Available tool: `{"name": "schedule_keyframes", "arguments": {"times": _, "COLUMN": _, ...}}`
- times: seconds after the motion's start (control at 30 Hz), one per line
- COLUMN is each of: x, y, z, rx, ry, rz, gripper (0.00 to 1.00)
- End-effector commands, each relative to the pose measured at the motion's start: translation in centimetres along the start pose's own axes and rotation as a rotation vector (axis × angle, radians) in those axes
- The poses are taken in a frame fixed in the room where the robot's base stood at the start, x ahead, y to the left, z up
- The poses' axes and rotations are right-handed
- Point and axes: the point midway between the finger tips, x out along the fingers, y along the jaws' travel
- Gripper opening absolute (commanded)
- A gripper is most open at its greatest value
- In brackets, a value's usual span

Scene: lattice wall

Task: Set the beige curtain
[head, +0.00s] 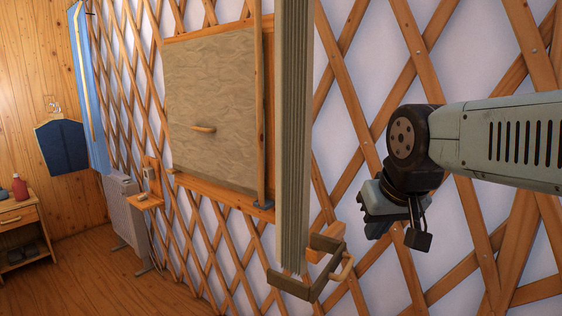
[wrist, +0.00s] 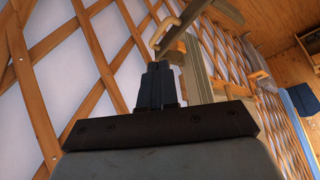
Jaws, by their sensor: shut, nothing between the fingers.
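The pleated beige-grey curtain (head: 293,130) hangs as a narrow upright bundle in front of the lattice wall, right of the window. My gripper (head: 370,226) is right of the curtain and above the handle, apart from both in the head view. Its fingers (wrist: 158,66) are shut and empty. In the wrist view the loop handle (wrist: 166,30) shows beyond the fingertips, and the curtain (wrist: 196,78) is partly hidden behind the fingers.
A beige textured panel (head: 212,95) with a small wooden handle (head: 204,128) covers the window. A blue curtain (head: 88,90), a white radiator (head: 126,210) and a small shelf (head: 149,202) are at left. Open wooden floor (head: 190,275) lies left of the curtain.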

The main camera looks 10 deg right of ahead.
Motion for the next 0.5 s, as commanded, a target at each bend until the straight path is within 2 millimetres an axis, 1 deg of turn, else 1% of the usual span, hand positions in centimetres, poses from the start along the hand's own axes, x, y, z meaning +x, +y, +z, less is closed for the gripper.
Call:
{"name": "schedule_keyframes", "arguments": {"times": 0.13, "x": 0.8, "y": -0.6, "z": -2.8, "rx": 0.083, "ry": 0.014, "rz": -0.006, "gripper": 0.00}}
{"name": "schedule_keyframes", "arguments": {"times": 0.27, "x": 1.8, "y": -1.4, "z": -6.2, "rx": 0.195, "ry": 0.037, "rz": -0.016, "gripper": 0.00}}
{"name": "schedule_keyframes", "arguments": {"times": 0.5, "x": 4.4, "y": -3.4, "z": -12.2, "rx": 0.403, "ry": 0.076, "rz": -0.048, "gripper": 0.00}}
